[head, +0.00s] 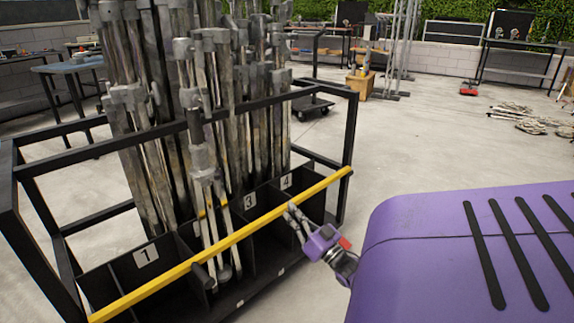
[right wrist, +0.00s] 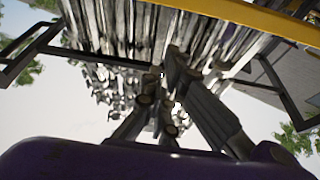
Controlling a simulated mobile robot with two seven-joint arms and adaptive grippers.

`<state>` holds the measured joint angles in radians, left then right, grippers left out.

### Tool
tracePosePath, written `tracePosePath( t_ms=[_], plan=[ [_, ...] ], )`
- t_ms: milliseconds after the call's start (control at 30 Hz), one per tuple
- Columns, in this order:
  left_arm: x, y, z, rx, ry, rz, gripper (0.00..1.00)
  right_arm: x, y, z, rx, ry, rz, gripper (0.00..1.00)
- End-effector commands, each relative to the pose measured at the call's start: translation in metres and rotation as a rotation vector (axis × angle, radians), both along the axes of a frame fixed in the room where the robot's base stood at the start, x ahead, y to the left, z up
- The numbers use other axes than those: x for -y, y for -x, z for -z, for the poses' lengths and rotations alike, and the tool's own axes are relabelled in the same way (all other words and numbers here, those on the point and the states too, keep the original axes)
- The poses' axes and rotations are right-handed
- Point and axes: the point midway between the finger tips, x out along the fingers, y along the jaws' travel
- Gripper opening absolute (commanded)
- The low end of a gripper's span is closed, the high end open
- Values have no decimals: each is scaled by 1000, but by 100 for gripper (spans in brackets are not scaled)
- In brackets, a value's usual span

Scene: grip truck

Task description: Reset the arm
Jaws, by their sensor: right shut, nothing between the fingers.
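My right gripper (head: 291,213) shows in the head view just right of the rack's middle, by the yellow bar (head: 240,234). It is shut and empty, its fingers pointing up and left toward the compartment marked 4. Whether it touches the bar cannot be told. In the right wrist view its dark fingers (right wrist: 166,82) reach up in front of the poles. The rest of the right arm is mostly hidden in the head view. My left gripper is not in view.
A black cart rack (head: 350,130) holds several upright metal poles (head: 130,110) in numbered compartments. One shorter pole (head: 207,185) stands near the front, left of my gripper. Open concrete floor (head: 420,140) lies behind and right. Work tables (head: 520,65) and cable coils (head: 530,126) are farther back.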

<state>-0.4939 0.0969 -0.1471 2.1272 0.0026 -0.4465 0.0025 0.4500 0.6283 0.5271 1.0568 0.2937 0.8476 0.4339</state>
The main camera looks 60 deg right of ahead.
Motion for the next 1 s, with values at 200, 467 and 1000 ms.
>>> tracePosePath(
  t_ms=[200, 467, 1000],
  plan=[
    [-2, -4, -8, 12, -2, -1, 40, -9, 31, 8, 5, 2, -1, 0],
    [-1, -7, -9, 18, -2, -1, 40, -13, 42, 12, 8, 3, -2, 0],
    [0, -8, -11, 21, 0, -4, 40, -112, 15, 118, -516, 63, -41, 0]
  ],
)
